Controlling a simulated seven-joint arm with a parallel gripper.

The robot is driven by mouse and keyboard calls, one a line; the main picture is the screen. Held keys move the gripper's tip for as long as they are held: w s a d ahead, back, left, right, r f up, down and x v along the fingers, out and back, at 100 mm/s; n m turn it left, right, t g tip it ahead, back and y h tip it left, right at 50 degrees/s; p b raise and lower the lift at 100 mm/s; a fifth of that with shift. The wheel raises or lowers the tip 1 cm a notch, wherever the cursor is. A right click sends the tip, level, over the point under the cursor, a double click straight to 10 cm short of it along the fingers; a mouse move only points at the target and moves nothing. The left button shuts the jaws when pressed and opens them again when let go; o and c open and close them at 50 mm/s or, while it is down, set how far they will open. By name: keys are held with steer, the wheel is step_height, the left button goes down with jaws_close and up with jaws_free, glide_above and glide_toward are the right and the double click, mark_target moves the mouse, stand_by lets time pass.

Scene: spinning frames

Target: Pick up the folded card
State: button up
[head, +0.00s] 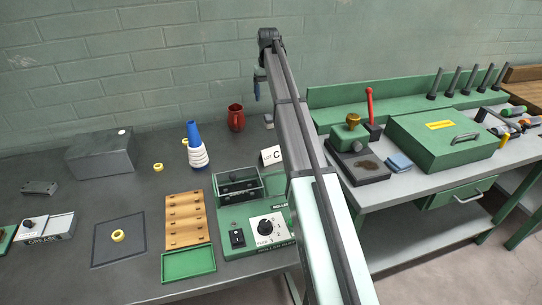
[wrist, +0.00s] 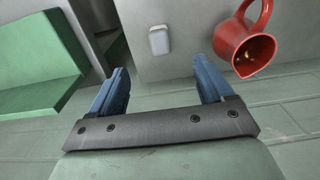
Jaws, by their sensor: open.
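The folded card (head: 271,156), white with "LOT C" printed on it, stands on the grey bench behind the green roller unit, just left of my arm in the head view. I do not see it in the wrist view. My gripper (head: 257,90) is raised above the back of the bench, in front of the brick wall. In the wrist view my gripper (wrist: 160,70) has its two blue fingers wide apart with nothing between them. The gripper is well apart from the card.
A red mug (head: 236,118) stands behind the card and also shows in the wrist view (wrist: 243,40). A small pale block (wrist: 159,41) lies near it. A blue-and-white cone (head: 195,148) stands left of the card. The green roller unit (head: 236,213) is in front.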

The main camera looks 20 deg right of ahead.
steer(key=o, duration=0.3)
steer(key=n, duration=0.2)
glide_above(270, 152)
steer(key=d, duration=0.1)
steer(key=f, duration=0.4)
steer(key=w+f, duration=0.1)
steer(key=f, duration=0.2)
steer(key=shift+a+f, duration=0.2)
steer(key=shift+f, duration=1.15)
steer(key=shift+a+f, duration=0.15)
steer(key=shift+f, duration=1.15)
